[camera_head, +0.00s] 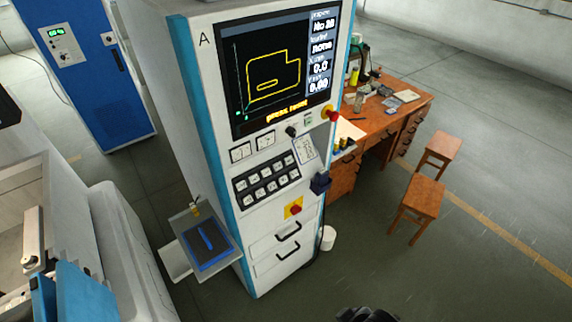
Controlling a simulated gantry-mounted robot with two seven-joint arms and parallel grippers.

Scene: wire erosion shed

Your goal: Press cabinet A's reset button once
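Cabinet A (205,82) is a tall white and blue control cabinet with the letter A at its top left. Its screen (270,75) is lit, with a yellow outline and yellow text along the bottom. Below are a block of several white keys (266,182), a black knob (291,131) and a red button on a yellow plate (294,208). Another red knob (332,114) is at the screen's lower right. I cannot read which control is the reset button. A dark part, probably my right gripper (366,314), shows at the bottom edge, apart from the cabinet. My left gripper is not seen.
A side shelf (172,262) with a blue tray (228,256) juts from the cabinet's left. A wooden desk (400,115) with clutter and two stools (422,196) stand right. A blue cabinet (88,75) stands back left; a machine (125,250) fills the lower left.

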